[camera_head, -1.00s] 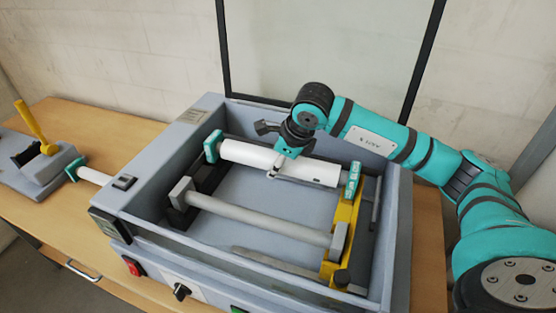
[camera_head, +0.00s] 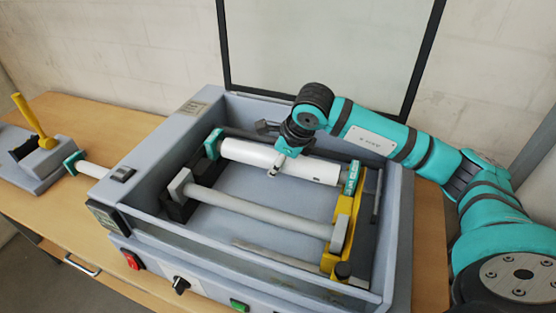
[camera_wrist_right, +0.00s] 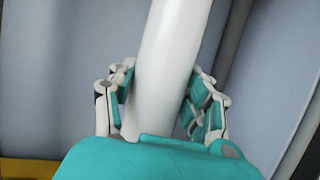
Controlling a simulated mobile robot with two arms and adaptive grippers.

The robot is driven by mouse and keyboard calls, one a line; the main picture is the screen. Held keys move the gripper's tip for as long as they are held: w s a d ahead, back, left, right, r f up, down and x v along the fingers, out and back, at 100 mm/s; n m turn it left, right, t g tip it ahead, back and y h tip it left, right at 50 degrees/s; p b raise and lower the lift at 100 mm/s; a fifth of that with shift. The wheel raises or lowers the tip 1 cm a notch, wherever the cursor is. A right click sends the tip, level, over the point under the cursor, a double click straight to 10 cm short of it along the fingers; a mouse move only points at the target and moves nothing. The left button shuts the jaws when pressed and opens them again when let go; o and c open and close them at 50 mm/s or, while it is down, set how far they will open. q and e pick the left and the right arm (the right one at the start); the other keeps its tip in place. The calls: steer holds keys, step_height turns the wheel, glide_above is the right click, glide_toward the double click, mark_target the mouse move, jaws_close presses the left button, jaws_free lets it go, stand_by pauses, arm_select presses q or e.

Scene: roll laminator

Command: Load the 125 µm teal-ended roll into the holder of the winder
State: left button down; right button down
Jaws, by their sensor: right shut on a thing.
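The white roll with teal ends (camera_head: 245,154) lies across the back of the grey winder box (camera_head: 215,240). One teal end is at the black support (camera_head: 204,170) on the left, the other at the yellow holder bracket (camera_head: 346,222) on the right. I cannot tell whether the ends are fully seated. My right gripper (camera_head: 277,168) is shut on the roll near its middle. In the right wrist view the roll (camera_wrist_right: 170,60) runs between both fingers (camera_wrist_right: 160,105). My left gripper is not in view.
A grey roller (camera_head: 260,216) lies in front, inside the box. Another teal-ended roll (camera_head: 95,170) lies left of the box, beside a grey device with a yellow lever (camera_head: 38,125). A dark-framed clear panel (camera_head: 330,60) stands behind. The box walls surround the roll.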

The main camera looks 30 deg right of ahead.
steer(key=c, duration=0.6)
jaws_free()
steer(key=shift+o, duration=0.2)
steer(key=shift+r, duration=0.1)
steer(key=shift+r+p, duration=0.6)
steer(key=shift+p, duration=0.15)
steer(key=b+v, duration=0.4)
steer(key=v, duration=0.6)
steer(key=shift+s+r, duration=0.2)
steer(key=shift+r, duration=0.1)
steer(key=shift+s+d+r, duration=0.1)
steer(key=shift+s+r, duration=0.15)
steer(key=shift+r, duration=0.3)
steer(key=shift+f, duration=0.1)
